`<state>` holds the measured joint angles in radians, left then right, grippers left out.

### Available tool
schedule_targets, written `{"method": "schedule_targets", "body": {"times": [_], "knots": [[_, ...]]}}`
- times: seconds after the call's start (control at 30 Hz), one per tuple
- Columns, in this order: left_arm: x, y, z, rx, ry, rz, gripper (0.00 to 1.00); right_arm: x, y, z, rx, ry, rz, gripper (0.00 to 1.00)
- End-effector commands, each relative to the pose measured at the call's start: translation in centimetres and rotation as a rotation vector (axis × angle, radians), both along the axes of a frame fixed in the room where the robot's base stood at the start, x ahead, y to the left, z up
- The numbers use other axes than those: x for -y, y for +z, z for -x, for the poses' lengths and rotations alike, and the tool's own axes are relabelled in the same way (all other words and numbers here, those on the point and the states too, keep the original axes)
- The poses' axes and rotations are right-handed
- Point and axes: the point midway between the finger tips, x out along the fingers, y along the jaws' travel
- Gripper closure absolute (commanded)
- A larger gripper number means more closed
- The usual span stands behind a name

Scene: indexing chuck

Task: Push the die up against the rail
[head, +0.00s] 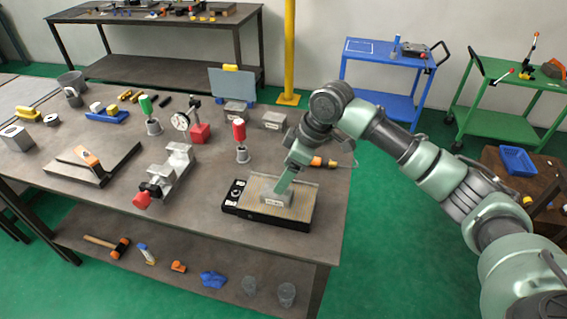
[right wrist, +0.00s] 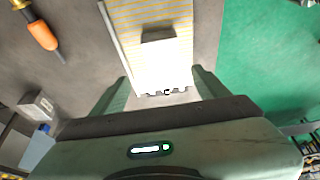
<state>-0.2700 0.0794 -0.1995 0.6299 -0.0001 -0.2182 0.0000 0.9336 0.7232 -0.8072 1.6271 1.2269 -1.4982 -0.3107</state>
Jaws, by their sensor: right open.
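The die is a small grey block (head: 274,198) with a label on its front face, standing on the flat chuck (head: 306,206) near the table's front right corner. In the right wrist view the die (right wrist: 160,36) shows a dark end and a paler side, on the yellow-striped chuck top (right wrist: 180,14). The rail (right wrist: 122,46) is a thin grey bar along the chuck's left edge there, with a clear strip between it and the die. My right gripper (right wrist: 162,84) is open, its fingers either side of the die's near end; contact is unclear. My left gripper is out of view.
A screwdriver with an orange handle (right wrist: 42,35) lies beyond the rail. Grey boxes (head: 273,119) and a red-topped stand (head: 241,140) are behind the chuck. A vise with a red knob (head: 164,178) stands to its left. Green floor lies past the table edge.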

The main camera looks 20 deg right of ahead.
Motion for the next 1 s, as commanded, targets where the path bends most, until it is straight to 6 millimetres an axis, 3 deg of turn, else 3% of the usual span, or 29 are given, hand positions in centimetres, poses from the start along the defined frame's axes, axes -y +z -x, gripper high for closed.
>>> {"method": "schedule_targets", "body": {"times": [0.2, 0.3, 0.43, 0.63, 0.8, 0.87, 1.0], "knots": [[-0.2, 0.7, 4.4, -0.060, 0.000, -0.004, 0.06, -1.2, -3.1, -0.6, -0.004, 0.002, 0.000, 0.25], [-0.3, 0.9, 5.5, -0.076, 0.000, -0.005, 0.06, -1.7, -4.4, -0.9, -0.003, 0.001, 0.001, 0.25], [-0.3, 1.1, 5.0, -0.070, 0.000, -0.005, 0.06, -2.1, -5.7, -1.2, -0.002, 0.002, 0.000, 0.25], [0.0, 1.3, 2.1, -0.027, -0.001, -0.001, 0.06, -2.3, -6.4, -1.3, 0.001, 0.002, 0.000, 0.25], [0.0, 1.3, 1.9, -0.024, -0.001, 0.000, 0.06, -2.3, -6.4, -1.3, 0.001, 0.002, 0.000, 0.25], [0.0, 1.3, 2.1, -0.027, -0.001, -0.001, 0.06, -2.3, -6.4, -1.4, 0.001, 0.002, 0.000, 0.36], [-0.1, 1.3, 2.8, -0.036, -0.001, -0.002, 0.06, -2.3, -6.4, -1.4, 0.001, 0.002, 0.000, 0.75]]}}
